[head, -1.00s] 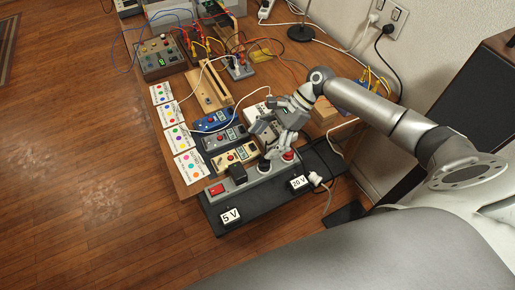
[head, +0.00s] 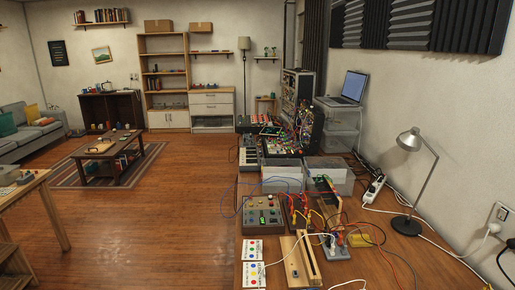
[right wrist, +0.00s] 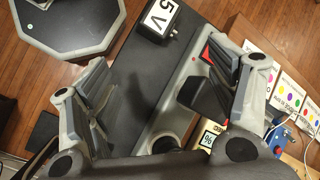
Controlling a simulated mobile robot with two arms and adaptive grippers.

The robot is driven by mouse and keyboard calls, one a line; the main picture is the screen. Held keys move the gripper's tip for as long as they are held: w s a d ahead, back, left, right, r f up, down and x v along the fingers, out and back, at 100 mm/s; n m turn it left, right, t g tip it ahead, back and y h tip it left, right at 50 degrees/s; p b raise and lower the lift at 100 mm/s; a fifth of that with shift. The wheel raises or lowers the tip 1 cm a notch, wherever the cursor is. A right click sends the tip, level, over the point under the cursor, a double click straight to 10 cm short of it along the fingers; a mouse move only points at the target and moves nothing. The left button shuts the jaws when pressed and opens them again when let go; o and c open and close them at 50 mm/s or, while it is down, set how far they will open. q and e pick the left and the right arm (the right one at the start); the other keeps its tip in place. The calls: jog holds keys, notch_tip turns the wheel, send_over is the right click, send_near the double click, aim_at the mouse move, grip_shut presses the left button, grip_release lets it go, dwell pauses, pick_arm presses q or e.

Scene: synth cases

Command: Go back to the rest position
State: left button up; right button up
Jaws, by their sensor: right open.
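My right gripper (right wrist: 158,78) shows in the right wrist view with its two fingers wide apart and nothing held between them. It is above a grey power strip (right wrist: 168,118) with a red switch, on a black base. A black adapter marked 5 V (right wrist: 159,20) lies beyond the fingers at the top. Neither gripper shows in the head view. My left gripper is in no view.
The wooden table (head: 275,245) carries a brown box (head: 263,215) with knobs, a wooden rail (head: 300,262), cables and cards. A desk lamp (head: 412,140) stands at right.

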jog(key=s+a+n+t+h, duration=0.2)
jog(key=s+a+n, duration=0.1)
jog(key=s+n, duration=0.35)
jog(key=s+d+r+n+t+h, duration=0.2)
jog(key=s+d+r+n+h, duration=0.25)
jog(key=d, duration=0.35)
notch_tip(320, 180, down, 27)
jog(key=s+g+b, duration=0.1)
jog(key=s, duration=0.1)
jog(key=s+d+f, duration=0.1)
jog(key=s+f, duration=0.7)
jog(key=f, duration=0.1)
jog(key=s+d+f+g, duration=0.1)
jog(key=s+d+f, duration=0.1)
jog(key=s+f, duration=0.7)
jog(key=shift+d+f+b, duration=0.15)
jog(key=shift+d+b, duration=0.1)
jog(key=shift+b, duration=0.2)
